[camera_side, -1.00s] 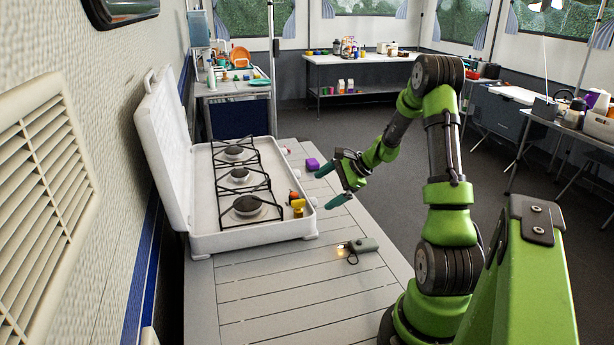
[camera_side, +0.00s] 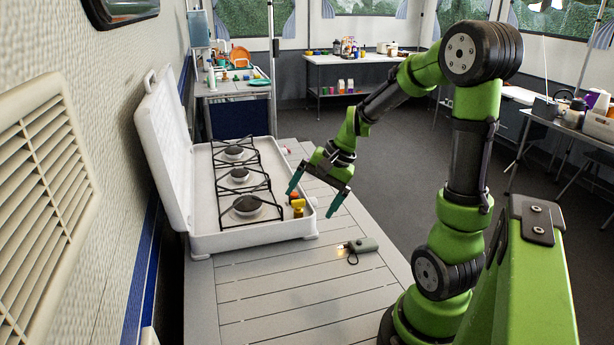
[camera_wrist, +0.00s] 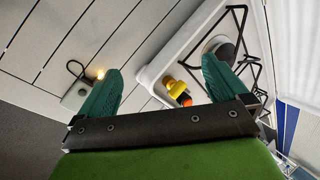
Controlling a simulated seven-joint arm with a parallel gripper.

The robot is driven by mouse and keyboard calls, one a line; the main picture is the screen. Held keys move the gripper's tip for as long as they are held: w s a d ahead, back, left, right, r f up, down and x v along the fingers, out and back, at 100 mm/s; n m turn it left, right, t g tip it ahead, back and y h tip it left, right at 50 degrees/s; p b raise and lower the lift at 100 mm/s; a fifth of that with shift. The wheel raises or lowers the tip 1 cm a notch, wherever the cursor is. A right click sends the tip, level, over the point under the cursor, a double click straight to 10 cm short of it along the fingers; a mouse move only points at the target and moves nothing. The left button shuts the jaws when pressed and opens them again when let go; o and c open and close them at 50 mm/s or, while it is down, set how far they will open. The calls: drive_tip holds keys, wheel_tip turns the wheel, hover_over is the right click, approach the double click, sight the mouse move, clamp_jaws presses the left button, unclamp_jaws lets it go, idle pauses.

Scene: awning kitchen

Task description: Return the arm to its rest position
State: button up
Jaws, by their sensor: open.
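My gripper (camera_side: 314,198) hangs in the air at the right front corner of the camp stove, fingers pointing down and spread apart with nothing between them. The teal fingers also show in the wrist view (camera_wrist: 161,68). My arm is bent, with its elbow high at the upper right of the side view. I cannot tell from the frames where the rest position lies.
The white stove (camera_side: 262,234) stands with its lid up. Small yellow (camera_side: 299,212) and orange items sit at its near right corner. A grey device (camera_side: 363,244) with a lit spot lies on the slatted table (camera_side: 280,295), whose front is mostly clear.

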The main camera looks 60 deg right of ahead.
drive_tip(key=s+a+r+n+t, duration=0.1)
drive_tip(key=s+a+r+n, duration=0.2)
drive_tip(key=a+r+n, duration=0.2)
drive_tip(key=s+a+r+n+t, duration=0.1)
drive_tip(key=s+a+r+n, duration=0.3)
drive_tip(key=a, duration=0.8)
drive_tip(key=shift+a+r+n, duration=0.25)
drive_tip(key=shift+r+n, duration=0.25)
drive_tip(key=shift+n, duration=0.6)
